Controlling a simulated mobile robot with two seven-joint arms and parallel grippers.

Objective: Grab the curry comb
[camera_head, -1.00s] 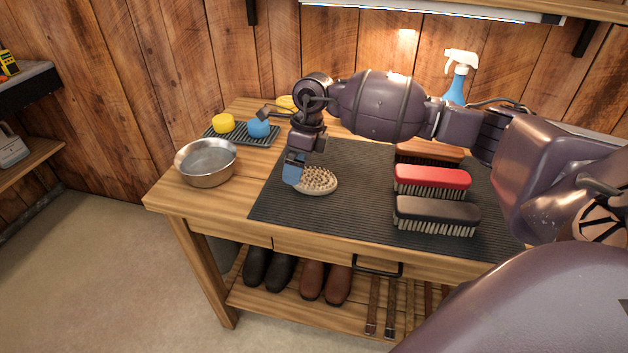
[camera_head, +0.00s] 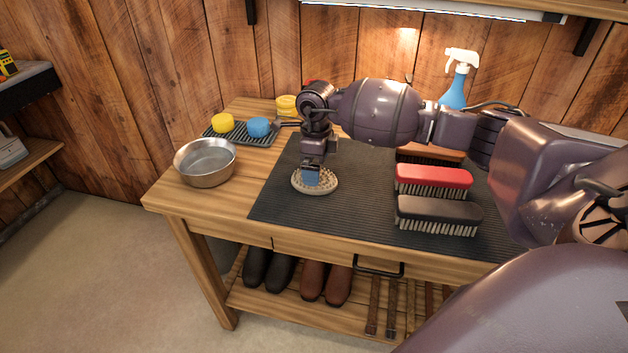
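The curry comb (camera_head: 329,186) is a small tan oval with pale nubs. It lies at the left part of the dark ribbed mat on the workbench. My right arm reaches in from the right, and its gripper (camera_head: 311,178) points down at the comb. The blue fingertip pad covers the middle of the comb from this view. I cannot tell whether the fingers are open or shut, or whether they touch the comb. My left gripper is not in view.
A red brush (camera_head: 433,178) and a black brush (camera_head: 437,212) lie right of the comb on the mat (camera_head: 350,220). A metal bowl (camera_head: 206,163) stands left. Behind are a tray (camera_head: 238,137) with yellow and blue sponges and a spray bottle (camera_head: 457,85).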

